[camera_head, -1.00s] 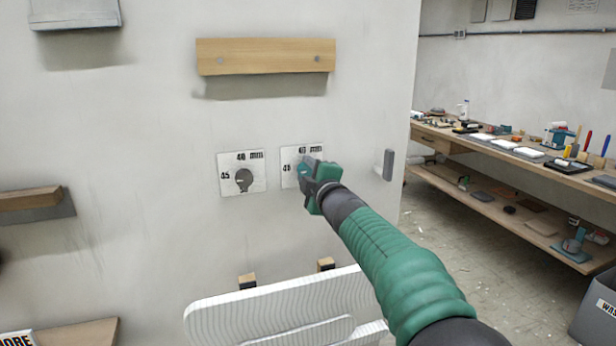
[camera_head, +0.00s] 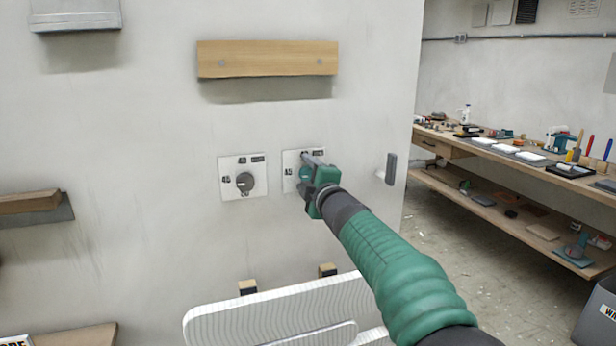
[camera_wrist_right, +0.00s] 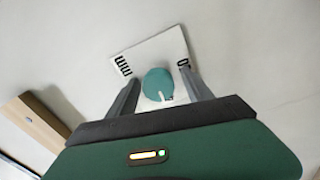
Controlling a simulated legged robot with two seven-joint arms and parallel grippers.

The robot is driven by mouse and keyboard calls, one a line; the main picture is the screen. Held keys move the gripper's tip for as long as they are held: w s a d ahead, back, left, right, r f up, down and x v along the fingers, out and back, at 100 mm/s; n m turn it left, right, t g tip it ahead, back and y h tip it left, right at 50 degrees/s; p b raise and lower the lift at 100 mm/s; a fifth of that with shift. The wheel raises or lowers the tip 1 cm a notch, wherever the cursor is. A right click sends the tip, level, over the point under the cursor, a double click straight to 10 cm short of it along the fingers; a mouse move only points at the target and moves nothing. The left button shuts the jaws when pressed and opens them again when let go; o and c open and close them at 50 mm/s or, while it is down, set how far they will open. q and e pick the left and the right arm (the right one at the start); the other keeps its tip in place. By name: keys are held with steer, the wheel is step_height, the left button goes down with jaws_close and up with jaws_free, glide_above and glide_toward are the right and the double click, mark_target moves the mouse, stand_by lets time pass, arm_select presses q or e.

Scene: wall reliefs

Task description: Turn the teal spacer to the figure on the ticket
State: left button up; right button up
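The teal spacer is a round teal knob (camera_head: 305,173) on a white square plate (camera_head: 290,184) on the wall. In the right wrist view the knob (camera_wrist_right: 158,84) has a small pale mark on its rim, and its plate (camera_wrist_right: 160,46) carries dark lettering too tilted to read. My right gripper (camera_head: 317,172) is at this plate and partly covers it. In the wrist view its two fingers (camera_wrist_right: 160,90) stand on either side of the knob with gaps showing, so it is open. My left gripper is out of view. I cannot make out a ticket.
A similar plate with a dark grey knob (camera_head: 245,183) is just left. A wooden strip (camera_head: 267,59) is above, a grey wall fitting (camera_head: 390,168) to the right, and a white ribbed panel (camera_head: 270,313) below. A cluttered workbench (camera_head: 440,148) stands at the back right.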

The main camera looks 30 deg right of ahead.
steer(key=shift+s+d, duration=0.1)
steer(key=shift+s, duration=0.1)
steer(key=v, duration=1.6)
steer(key=shift+a+b, duration=0.25)
steer(key=shift+b, duration=0.15)
steer(key=shift+s+f, duration=0.15)
